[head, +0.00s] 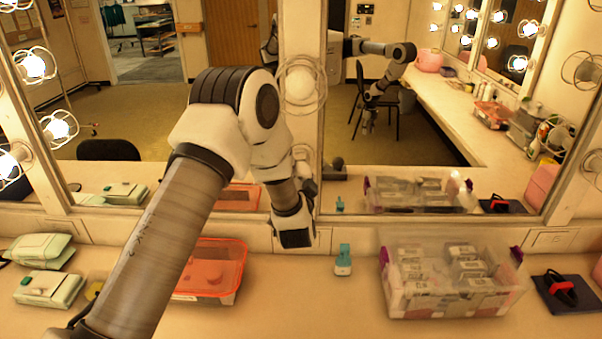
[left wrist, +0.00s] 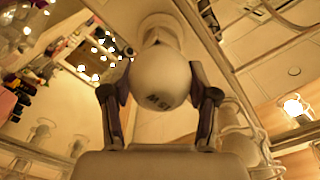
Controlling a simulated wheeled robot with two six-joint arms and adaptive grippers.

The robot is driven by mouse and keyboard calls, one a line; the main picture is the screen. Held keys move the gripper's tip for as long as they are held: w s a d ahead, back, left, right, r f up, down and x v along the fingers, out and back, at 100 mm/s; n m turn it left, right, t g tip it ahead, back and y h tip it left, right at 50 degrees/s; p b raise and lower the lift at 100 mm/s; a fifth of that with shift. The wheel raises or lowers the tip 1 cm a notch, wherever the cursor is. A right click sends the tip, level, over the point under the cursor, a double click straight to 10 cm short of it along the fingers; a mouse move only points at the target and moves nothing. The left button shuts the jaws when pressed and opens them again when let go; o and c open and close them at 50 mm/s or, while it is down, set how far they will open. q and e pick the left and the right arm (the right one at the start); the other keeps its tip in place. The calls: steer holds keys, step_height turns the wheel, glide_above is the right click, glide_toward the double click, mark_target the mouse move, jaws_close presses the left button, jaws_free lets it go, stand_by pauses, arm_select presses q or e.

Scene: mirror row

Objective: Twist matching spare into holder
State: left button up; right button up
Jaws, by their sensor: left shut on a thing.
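My left gripper (left wrist: 160,95) is shut on a white frosted bulb (left wrist: 158,78), one finger on each side of the globe. Dark print shows on its near side. The bulb's far end meets a pale round holder (left wrist: 160,32); I cannot tell how deep it sits. In the head view my left arm reaches to the post between the mirrors, and its wrist largely hides the gripper and bulb. Above it, a white unlit globe (head: 299,83) sits in a wire cage on the post. My right gripper is not directly in view.
A clear bin (head: 455,305) of small boxes stands on the counter at right. An orange-rimmed tray (head: 238,262) lies below my arm. A teal item (head: 343,262), green cases (head: 48,288) and a dark pad (head: 580,300) lie nearby. Mirrors and wire cages are close around.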

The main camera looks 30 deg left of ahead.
arm_select(q)
steer(key=shift+m+p, duration=0.7)
steer(key=shift+m, duration=0.3)
steer(key=o, duration=1)
steer(key=shift+o, duration=0.2)
steer(key=v, duration=1.2)
steer(key=shift+f, duration=0.15)
